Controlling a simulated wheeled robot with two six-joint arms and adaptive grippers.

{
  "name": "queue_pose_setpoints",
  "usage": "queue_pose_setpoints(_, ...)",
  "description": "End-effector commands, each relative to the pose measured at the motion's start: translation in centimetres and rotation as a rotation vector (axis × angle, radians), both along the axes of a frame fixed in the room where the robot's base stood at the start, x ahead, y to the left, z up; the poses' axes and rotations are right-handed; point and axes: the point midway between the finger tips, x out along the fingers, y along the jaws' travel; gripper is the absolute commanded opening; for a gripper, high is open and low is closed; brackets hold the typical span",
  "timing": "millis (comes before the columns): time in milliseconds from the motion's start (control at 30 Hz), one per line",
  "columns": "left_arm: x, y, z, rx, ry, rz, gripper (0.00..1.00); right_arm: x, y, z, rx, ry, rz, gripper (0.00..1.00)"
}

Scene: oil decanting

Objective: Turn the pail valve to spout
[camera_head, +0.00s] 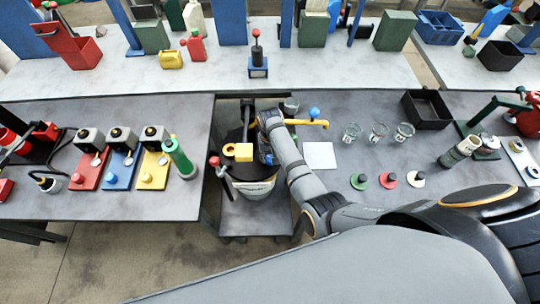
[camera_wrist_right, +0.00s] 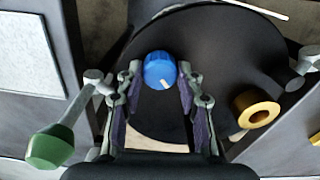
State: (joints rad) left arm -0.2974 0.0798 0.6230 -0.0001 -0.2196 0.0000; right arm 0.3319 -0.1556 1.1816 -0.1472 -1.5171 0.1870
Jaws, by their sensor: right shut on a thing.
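The pail (camera_head: 256,187) stands in the gap between the two front tables, with a dark round lid (camera_wrist_right: 205,35) on top. A blue valve knob (camera_wrist_right: 162,74) with a small white mark sits on the lid in the right wrist view. My right gripper (camera_wrist_right: 160,82) has one finger on each side of the knob and is shut on it. In the head view my right gripper (camera_head: 266,155) is over the pail and its wrist hides part of the lid. A yellow ring-shaped fitting (camera_wrist_right: 256,110) is on the lid beside the knob. My left gripper is not in view.
A green-tipped lever (camera_wrist_right: 50,146) shows left of my fingers in the wrist view. A yellow spout (camera_head: 308,122) with a blue knob, glass beakers (camera_head: 379,131) and a black bin (camera_head: 427,108) are on the right table. A green bottle (camera_head: 180,158) stands left of the pail.

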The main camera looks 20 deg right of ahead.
Motion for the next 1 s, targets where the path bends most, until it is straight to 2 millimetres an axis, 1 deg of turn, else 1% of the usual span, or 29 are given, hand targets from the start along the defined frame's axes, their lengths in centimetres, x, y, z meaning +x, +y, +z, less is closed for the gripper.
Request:
queue_pose_setpoints(100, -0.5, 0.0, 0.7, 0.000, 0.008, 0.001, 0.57, -0.1, 0.0, 0.3, -0.001, 0.004, -0.058, 0.05)
queue_pose_setpoints(267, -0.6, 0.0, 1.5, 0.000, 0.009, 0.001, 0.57, -0.1, 0.0, 0.4, -0.001, 0.004, -0.180, 0.05)
queue_pose_setpoints(500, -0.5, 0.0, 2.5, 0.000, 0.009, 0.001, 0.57, 0.0, 0.1, 0.3, 0.000, 0.003, -0.406, 0.05)
queue_pose_setpoints(1000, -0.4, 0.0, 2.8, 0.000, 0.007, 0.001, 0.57, 0.1, 0.1, 0.1, 0.000, 0.002, -0.881, 0.05)
